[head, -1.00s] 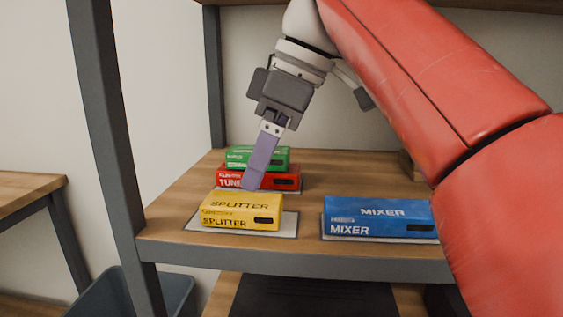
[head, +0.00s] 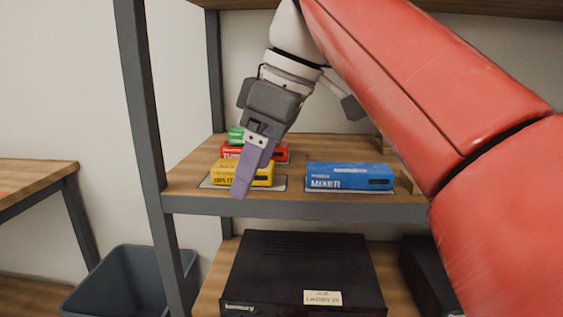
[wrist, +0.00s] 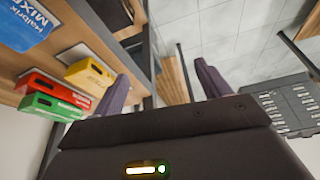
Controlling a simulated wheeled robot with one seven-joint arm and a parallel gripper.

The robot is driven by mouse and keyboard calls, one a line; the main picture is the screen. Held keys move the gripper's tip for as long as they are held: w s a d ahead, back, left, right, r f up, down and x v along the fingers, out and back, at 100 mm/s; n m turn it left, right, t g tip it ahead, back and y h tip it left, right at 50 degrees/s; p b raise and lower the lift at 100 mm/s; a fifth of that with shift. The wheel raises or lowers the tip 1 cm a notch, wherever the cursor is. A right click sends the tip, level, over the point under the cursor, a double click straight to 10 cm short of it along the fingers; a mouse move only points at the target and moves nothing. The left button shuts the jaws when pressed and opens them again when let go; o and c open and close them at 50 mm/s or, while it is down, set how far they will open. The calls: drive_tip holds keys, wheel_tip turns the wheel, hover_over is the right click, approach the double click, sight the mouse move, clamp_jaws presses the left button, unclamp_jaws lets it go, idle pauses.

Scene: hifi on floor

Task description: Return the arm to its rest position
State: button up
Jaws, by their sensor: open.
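My gripper (head: 250,172) is in front of the shelf in the head view, its purple fingers angled down. It overlaps the yellow splitter box (head: 264,174) in the picture. In the wrist view my gripper (wrist: 165,85) shows two fingers spread apart with nothing between them. My red arm reaches in from the right. The yellow box also shows in the wrist view (wrist: 90,76), apart from the fingers.
On the shelf board (head: 190,187) are a red box (head: 282,153), a green box (head: 235,135) and a blue mixer box (head: 350,176). A grey shelf post (head: 143,110) stands left. A black device (head: 300,270) sits below; a grey bin (head: 125,280) is lower left.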

drive_tip(key=s+d+f+m+t+h, duration=0.1)
drive_tip(key=s+d+f+m, duration=0.2)
drive_tip(key=f, duration=0.7)
drive_tip(key=s+d+f+m+t+h, duration=0.1)
drive_tip(key=s+d+f+m+t, duration=0.1)
drive_tip(key=d+f+m, duration=0.5)
drive_tip(key=s+d+f+m+t+h, duration=0.1)
drive_tip(key=s+d+f+m, duration=0.3)
drive_tip(key=d+f, duration=0.4)
wheel_tip(320, 180, down, 5)
drive_tip(key=shift+d+r+m+t+h, duration=0.25)
drive_tip(key=shift+m+t+h, duration=0.15)
drive_tip(key=shift+m+h, duration=0.3)
